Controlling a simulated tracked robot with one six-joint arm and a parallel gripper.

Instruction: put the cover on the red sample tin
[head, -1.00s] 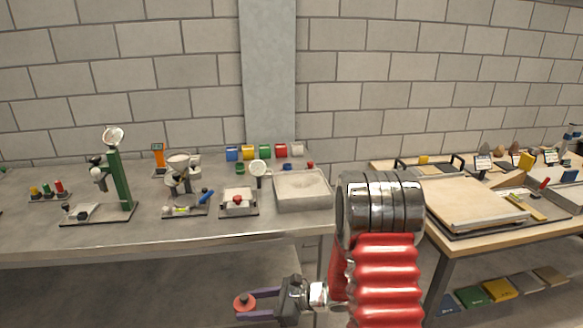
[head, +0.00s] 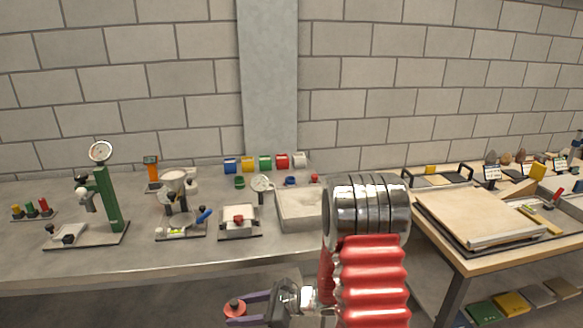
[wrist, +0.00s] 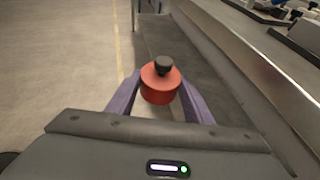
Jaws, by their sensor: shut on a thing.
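My gripper (wrist: 160,96) is shut on a red round cover with a black knob (wrist: 161,77), gripped between its two purple fingers. The cover also shows in the head view (head: 235,308), low and in front of the bench. A red tin-like container (head: 282,161) stands at the back of the bench, in a row with blue, yellow, green and white ones. I cannot tell whether it is open. A small red item (head: 314,178) lies in front of the row, too small to make out.
The grey bench (head: 150,262) carries a green stand with a dial (head: 107,200), a pale sand-coloured box (head: 298,210) and several small devices. A wooden table with a board (head: 470,212) stands at the right. In the wrist view, open floor (wrist: 60,70) lies to the left.

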